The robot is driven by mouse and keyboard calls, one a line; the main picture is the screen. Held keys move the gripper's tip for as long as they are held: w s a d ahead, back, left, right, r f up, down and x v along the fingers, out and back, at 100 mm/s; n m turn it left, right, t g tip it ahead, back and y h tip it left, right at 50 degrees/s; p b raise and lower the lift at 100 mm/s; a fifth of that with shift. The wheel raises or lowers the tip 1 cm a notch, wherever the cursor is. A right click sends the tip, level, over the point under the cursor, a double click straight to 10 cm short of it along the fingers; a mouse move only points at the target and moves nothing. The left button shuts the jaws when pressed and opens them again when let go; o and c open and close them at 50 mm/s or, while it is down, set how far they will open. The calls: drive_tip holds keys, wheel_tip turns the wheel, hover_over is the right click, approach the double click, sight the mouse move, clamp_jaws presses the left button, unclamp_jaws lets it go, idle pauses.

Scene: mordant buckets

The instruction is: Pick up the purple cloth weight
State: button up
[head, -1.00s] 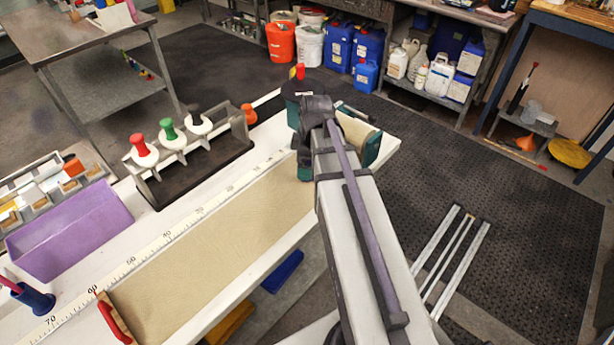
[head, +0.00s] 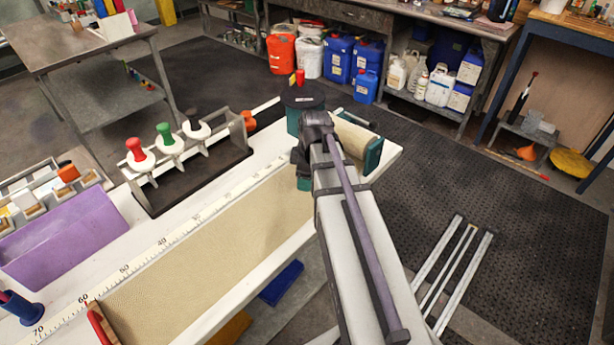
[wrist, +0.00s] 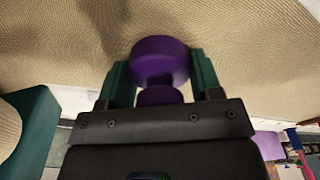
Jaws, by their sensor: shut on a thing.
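The purple cloth weight (wrist: 160,60) is a round, spool-like piece in the wrist view, with a wide head and a narrower part nearer the gripper. My gripper (wrist: 160,84) is shut on it, with one green finger on each side. Tan cloth (wrist: 235,50) lies just beyond the weight, and I cannot tell whether the weight touches it. In the head view my arm hides the weight and most of my gripper (head: 303,182) at the far end of the white table (head: 395,150).
A rack (head: 205,160) holds stamps with red, green and black knobs on the left. A purple bin (head: 65,235) stands nearer. A cloth roll (head: 355,135) with green ends is beside my arm. A dark round container (head: 302,97) stands behind.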

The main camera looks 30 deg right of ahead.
drive_tip(key=shift+c, duration=0.6)
wheel_tip(320, 180, up, 10)
drive_tip(key=p, duration=1)
drive_tip(key=shift+r, duration=0.15)
